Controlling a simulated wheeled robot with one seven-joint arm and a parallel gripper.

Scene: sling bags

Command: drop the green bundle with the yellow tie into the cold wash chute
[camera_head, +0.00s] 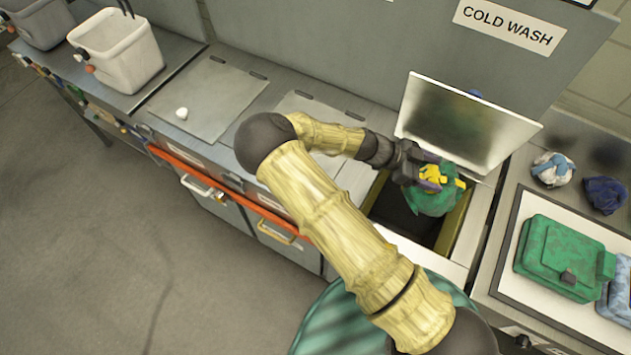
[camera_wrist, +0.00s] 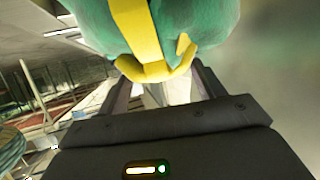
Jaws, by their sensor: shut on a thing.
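The green bundle (camera_head: 433,201) with the yellow tie (camera_head: 436,178) hangs over the open cold wash chute (camera_head: 403,217), in front of its raised lid (camera_head: 462,124). The COLD WASH sign (camera_head: 507,25) is on the panel behind. My gripper (camera_head: 428,178) is shut on the bundle at its tie. In the wrist view the bundle (camera_wrist: 190,22) fills the top between my gripper's fingers (camera_wrist: 168,92), the tie near the fingertips. The lower part of the bundle seems at or just inside the opening; its exact height I cannot tell.
Two closed lids (camera_head: 208,98) lie to the left of the open chute. A white bin (camera_head: 116,50) stands at the far left. On the right are a white and blue bundle (camera_head: 553,169), a dark blue bundle (camera_head: 605,194) and a green bag (camera_head: 562,257) on a tray (camera_head: 512,291).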

